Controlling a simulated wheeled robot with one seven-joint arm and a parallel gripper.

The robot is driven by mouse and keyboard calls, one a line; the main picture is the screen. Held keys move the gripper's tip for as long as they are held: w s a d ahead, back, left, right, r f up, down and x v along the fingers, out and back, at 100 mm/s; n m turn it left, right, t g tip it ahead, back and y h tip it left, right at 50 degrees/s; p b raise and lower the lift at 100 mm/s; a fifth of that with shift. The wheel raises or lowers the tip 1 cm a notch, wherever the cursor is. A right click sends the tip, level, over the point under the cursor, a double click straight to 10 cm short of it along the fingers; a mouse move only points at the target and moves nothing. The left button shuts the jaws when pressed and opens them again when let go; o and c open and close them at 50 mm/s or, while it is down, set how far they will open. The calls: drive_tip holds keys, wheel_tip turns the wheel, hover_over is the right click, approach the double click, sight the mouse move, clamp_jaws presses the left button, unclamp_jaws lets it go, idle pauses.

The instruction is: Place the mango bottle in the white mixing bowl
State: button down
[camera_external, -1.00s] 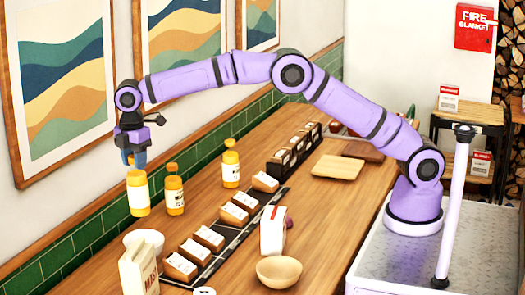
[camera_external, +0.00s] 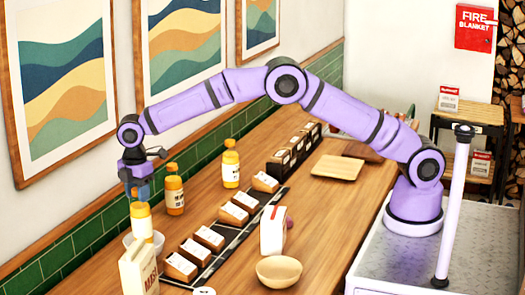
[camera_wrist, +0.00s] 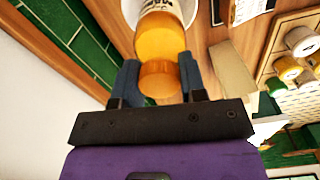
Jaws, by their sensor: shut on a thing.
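My gripper (camera_external: 139,192) is shut on an orange-capped yellow bottle (camera_external: 141,222) with a white label, held roughly upright. The bottle also shows between the fingers in the wrist view (camera_wrist: 160,42). The white mixing bowl (camera_external: 129,240) stands near the wall, partly hidden behind the bottle and a carton; its white rim shows behind the bottle in the wrist view (camera_wrist: 130,12). The bottle is over or in the bowl; I cannot tell whether its base touches the bowl. The label is too small to read here.
Two similar yellow bottles, a nearer one (camera_external: 174,195) and a farther one (camera_external: 231,168), stand along the wall. A cream carton (camera_external: 138,270) stands right in front of the bowl. A wooden bowl (camera_external: 279,271) and a white carton (camera_external: 272,231) are to the right, past a row of labelled boxes.

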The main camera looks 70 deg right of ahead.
sight(139, 205)
drive_tip(key=shift+f, duration=1.95)
drive_tip(key=c, duration=0.7)
unclamp_jaws()
drive_tip(key=shift+f, duration=0.1)
drive_tip(key=shift+o, duration=0.2)
wheel_tip(139, 205, up, 12)
drive_tip(key=shift+f, duration=0.2)
drive_tip(key=shift+r, duration=0.3)
